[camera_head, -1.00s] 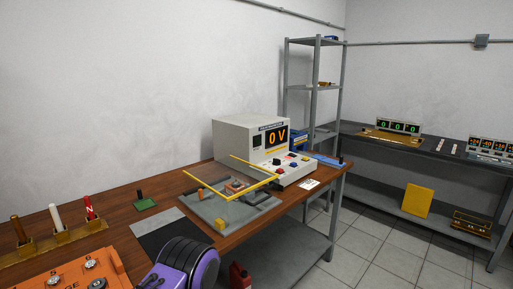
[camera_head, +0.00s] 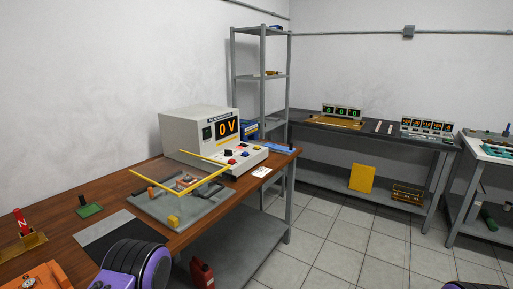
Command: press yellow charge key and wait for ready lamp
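The beige power unit (camera_head: 185,131) stands at the back of the wooden bench, its orange display (camera_head: 227,127) reading 0 V. Its sloped control panel (camera_head: 240,162) carries small controls, including a red one (camera_head: 231,162) and a blue one (camera_head: 244,154). The yellow charge key and the ready lamp are too small to tell apart there. A purple and black part of my arm (camera_head: 140,265) shows at the bottom left, well in front of the unit. Neither gripper's fingers show.
A grey plate (camera_head: 208,203) with a yellow bar frame (camera_head: 170,183) lies in front of the unit. A red N-marked rod (camera_head: 20,220) stands at the left. A shelf rack (camera_head: 261,75) and dark bench (camera_head: 370,137) stand behind. The tiled floor (camera_head: 345,240) at right is clear.

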